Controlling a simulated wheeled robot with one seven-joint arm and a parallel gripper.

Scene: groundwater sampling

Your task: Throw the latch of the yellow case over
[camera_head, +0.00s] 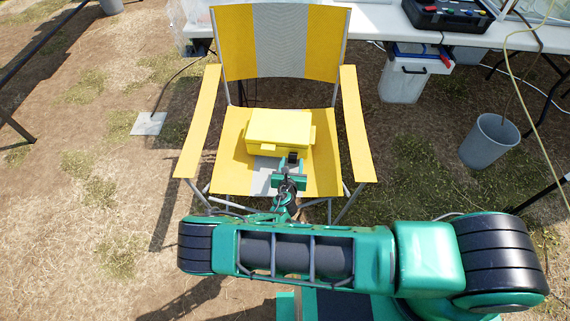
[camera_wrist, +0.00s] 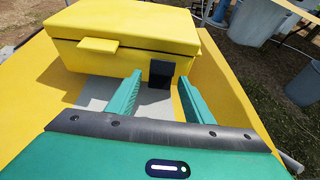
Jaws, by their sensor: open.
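The yellow case (camera_head: 279,128) sits closed on the seat of a folding chair; its front and lid also show in the wrist view (camera_wrist: 125,25). A dark plate, which looks like the latch (camera_wrist: 161,69), is at the case's front right, with its lower part sticking out towards me. A yellow tab (camera_wrist: 97,45) juts from the front further left. My gripper (camera_head: 289,172) is in front of the case, its green fingers open and pointing at it. In the wrist view the dark plate lies between and just beyond the fingertips (camera_wrist: 160,78). I cannot tell whether they touch it.
The yellow and grey chair (camera_head: 192,130) has raised armrests on both sides of the case, and a backrest (camera_head: 235,45) behind it. A white table (camera_head: 385,22) with a black case (camera_head: 447,14) stands behind. A grey bin (camera_head: 489,142) stands at right.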

